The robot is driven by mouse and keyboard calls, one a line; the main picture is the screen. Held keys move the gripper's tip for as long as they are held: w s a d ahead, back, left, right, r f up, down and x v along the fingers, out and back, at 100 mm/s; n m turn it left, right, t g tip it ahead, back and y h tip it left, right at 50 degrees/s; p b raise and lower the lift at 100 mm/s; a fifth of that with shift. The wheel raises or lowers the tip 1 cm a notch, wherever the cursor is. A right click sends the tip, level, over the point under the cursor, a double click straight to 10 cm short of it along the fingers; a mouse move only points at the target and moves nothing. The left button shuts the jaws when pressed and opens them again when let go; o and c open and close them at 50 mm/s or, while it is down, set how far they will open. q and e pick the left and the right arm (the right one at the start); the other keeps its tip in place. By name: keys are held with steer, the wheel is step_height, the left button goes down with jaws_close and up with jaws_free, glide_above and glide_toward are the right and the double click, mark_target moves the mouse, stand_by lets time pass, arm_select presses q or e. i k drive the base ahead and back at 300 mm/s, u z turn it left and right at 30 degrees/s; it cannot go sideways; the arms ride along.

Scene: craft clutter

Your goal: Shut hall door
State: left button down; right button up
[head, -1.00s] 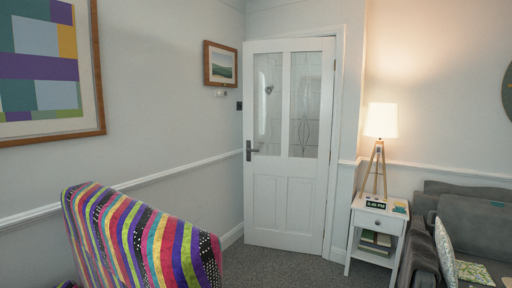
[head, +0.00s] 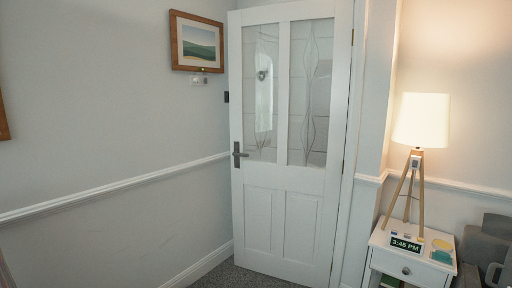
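The white hall door (head: 283,215) stands in the middle of the head view, with two patterned glass panes above and two panels below. Its dark lever handle (head: 239,154) is on the left edge, and its hinges are on the right. The door seems to stand ajar, its left edge out in front of the corner. The left side of its frame is hidden behind it, so I cannot tell how wide the gap is. Neither of my grippers is in view, and nothing touches the door.
A white side table (head: 411,266) with a lit tripod lamp (head: 420,122) and a clock (head: 406,244) stands right of the door. A grey sofa (head: 493,240) is at the right edge. A framed landscape (head: 197,43) hangs on the left wall. Grey carpet shows before the door.

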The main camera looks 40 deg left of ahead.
mark_target(285, 210)
steer(key=i, duration=0.6)
steer(key=u, duration=1.25)
steer(key=i, duration=2.7)
steer(key=z, duration=0.25)
